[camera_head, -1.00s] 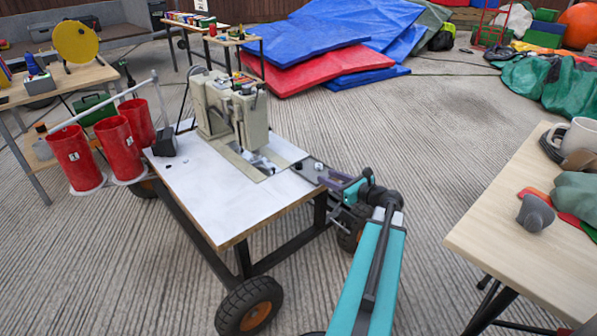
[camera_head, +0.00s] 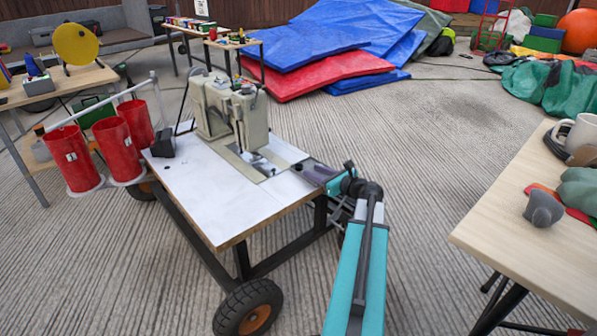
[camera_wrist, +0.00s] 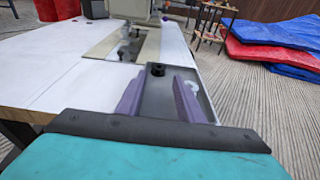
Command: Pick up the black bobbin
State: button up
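The black bobbin (camera_wrist: 157,69) stands on a grey metal tray (camera_wrist: 165,105) at the edge of the white sewing table. It shows as a small dark dot in the head view (camera_head: 298,167). My gripper (camera_wrist: 158,80) is open, with its two purple fingers apart and pointing at the bobbin. The bobbin appears just beyond the fingertips, between their lines; I cannot tell whether they reach around it. In the head view my gripper (camera_head: 316,172) comes over the tray from the right and covers much of it. A small pale item (camera_wrist: 193,87) lies by the right finger.
A beige sewing machine (camera_head: 230,110) stands on the white table (camera_head: 205,195) behind the tray. Red cups (camera_head: 115,145) hang at the table's left. A wooden table (camera_head: 500,225) with a mug (camera_head: 578,133) stands right. Open concrete lies between the tables.

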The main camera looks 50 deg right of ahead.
jog(key=shift+w+f, duration=0.1)
jog(key=shift+w, duration=0.35)
jog(key=shift+w+f, duration=0.1)
